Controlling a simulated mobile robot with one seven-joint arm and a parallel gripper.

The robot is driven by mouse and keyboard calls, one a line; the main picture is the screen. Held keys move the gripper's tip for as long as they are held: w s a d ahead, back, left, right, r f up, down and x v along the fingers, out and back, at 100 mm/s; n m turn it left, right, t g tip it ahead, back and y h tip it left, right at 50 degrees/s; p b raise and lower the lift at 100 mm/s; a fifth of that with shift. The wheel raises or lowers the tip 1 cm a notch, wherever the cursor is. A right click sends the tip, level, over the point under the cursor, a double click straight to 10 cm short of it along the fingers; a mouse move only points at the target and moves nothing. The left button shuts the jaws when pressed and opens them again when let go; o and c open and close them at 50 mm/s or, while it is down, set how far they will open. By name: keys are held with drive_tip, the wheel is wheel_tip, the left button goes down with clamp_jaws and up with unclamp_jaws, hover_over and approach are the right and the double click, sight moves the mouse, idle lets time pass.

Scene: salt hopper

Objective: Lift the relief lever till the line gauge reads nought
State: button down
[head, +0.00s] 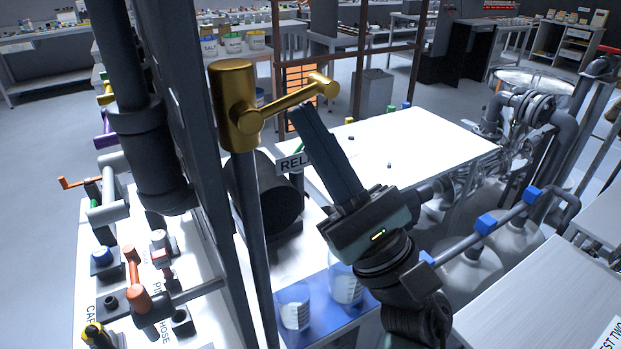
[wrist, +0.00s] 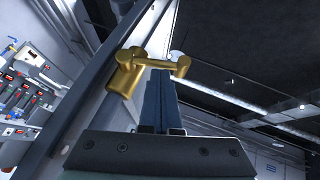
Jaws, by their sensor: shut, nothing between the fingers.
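The brass relief lever (head: 273,108) sits on top of a dark upright pipe in the head view, its arm slanting up to the right to a rounded end. A sign starting "REL" (head: 293,163) hangs below it, partly hidden by my gripper. My gripper (head: 303,112) is shut and empty, its fingers pointing up with the tips just under the lever's arm, near its outer end. In the wrist view the shut fingertips (wrist: 160,74) lie close by the brass lever (wrist: 155,63). I cannot tell if they touch. I cannot make out a gauge dial or its reading.
A dark drum-shaped body (head: 263,195) is behind the lever's pipe. A grey upright (head: 195,150) stands close on the left. A bench with orange levers (head: 135,285) is at lower left. Clear beakers (head: 294,308) stand below. A white table (head: 420,145) lies behind my gripper.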

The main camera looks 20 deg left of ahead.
drive_tip(key=shift+w+d+r+n+g+b, duration=0.1)
drive_tip(key=shift+r+n+g+b, duration=0.2)
drive_tip(key=shift+n+g+b, duration=0.75)
drive_tip(key=shift+s+a+r+n+g+b, duration=0.1)
drive_tip(key=shift+r+n+g+b, duration=0.2)
drive_tip(key=shift+n+g+b, duration=0.7)
drive_tip(key=shift+w+d+r+n+g+b, duration=0.1)
drive_tip(key=shift+r+n+g+b, duration=0.35)
drive_tip(key=shift+b, duration=0.9)
drive_tip(key=shift+f, duration=0.1)
